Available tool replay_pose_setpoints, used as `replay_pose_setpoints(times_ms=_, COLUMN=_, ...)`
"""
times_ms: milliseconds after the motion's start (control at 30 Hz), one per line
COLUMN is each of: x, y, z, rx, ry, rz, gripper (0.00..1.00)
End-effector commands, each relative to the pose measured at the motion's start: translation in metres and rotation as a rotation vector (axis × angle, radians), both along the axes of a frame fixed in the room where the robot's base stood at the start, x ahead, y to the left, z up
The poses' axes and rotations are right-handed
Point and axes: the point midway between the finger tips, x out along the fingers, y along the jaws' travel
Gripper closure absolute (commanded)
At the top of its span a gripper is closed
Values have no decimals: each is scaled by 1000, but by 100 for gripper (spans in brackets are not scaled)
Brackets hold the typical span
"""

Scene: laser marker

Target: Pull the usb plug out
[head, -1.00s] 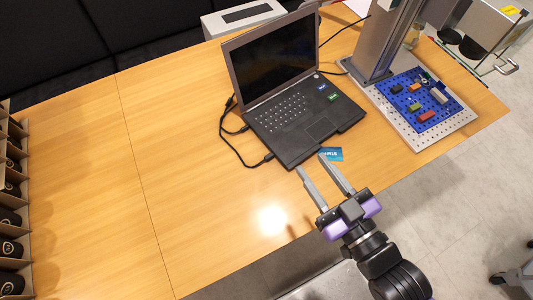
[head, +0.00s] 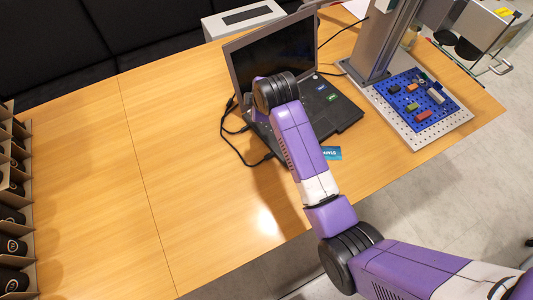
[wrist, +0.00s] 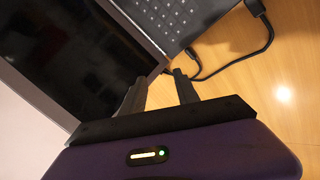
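The open laptop (head: 335,110) stands on the table, and its left side has several black plugs. A front plug (head: 268,157) and a second plug (head: 243,129) show in the head view. In the wrist view a plug (wrist: 256,8) sits at the laptop's edge at top right, and another plug (wrist: 192,53) sits nearer the hinge. My gripper (wrist: 159,76) is open and empty, its fingertips close to the hinge corner and the cables there. Whether they touch a cable, I cannot tell. In the head view my arm hides the gripper and part of the keyboard.
Black cables (head: 229,145) loop on the table left of the laptop. A blue card (head: 332,153) lies in front. A marker stand with a perforated plate (head: 395,125) is at right. The table's left part (head: 90,190) is clear. Boxes (head: 12,200) stand at far left.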

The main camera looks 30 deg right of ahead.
Motion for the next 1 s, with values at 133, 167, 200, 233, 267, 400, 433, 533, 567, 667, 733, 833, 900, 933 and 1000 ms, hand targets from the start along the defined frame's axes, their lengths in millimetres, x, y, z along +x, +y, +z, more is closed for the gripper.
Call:
replay_pose_setpoints(times_ms=133, x=-26, y=9, z=-21, rx=-92, ry=304, rz=234, gripper=63)
replay_pose_setpoints(times_ms=167, x=-38, y=9, z=-28, rx=-103, ry=367, rz=282, gripper=63)
replay_pose_setpoints(times_ms=200, x=-56, y=9, z=-40, rx=-115, ry=445, rz=346, gripper=63)
replay_pose_setpoints(times_ms=233, x=-68, y=10, z=-45, rx=-122, ry=495, rz=392, gripper=63)
replay_pose_setpoints(times_ms=267, x=-78, y=10, z=-49, rx=-128, ry=537, rz=435, gripper=63)
replay_pose_setpoints(times_ms=400, x=-102, y=12, z=-50, rx=-144, ry=628, rz=572, gripper=63)
replay_pose_setpoints(times_ms=433, x=-104, y=12, z=-51, rx=-147, ry=633, rz=588, gripper=63)
replay_pose_setpoints(times_ms=533, x=-105, y=12, z=-55, rx=-153, ry=633, rz=610, gripper=63)
replay_pose_setpoints(times_ms=567, x=-105, y=12, z=-57, rx=-154, ry=634, rz=612, gripper=63)
replay_pose_setpoints(times_ms=667, x=-105, y=12, z=-70, rx=-153, ry=635, rz=611, gripper=63)
replay_pose_setpoints(times_ms=733, x=-106, y=12, z=-81, rx=-154, ry=635, rz=612, gripper=63)
replay_pose_setpoints(times_ms=833, x=-105, y=12, z=-97, rx=-154, ry=634, rz=611, gripper=63)
replay_pose_setpoints(times_ms=900, x=-105, y=12, z=-107, rx=-154, ry=633, rz=611, gripper=63)
replay_pose_setpoints(times_ms=933, x=-105, y=12, z=-110, rx=-153, ry=631, rz=610, gripper=63)
replay_pose_setpoints(times_ms=1000, x=-104, y=12, z=-118, rx=-153, ry=631, rz=610, gripper=63)
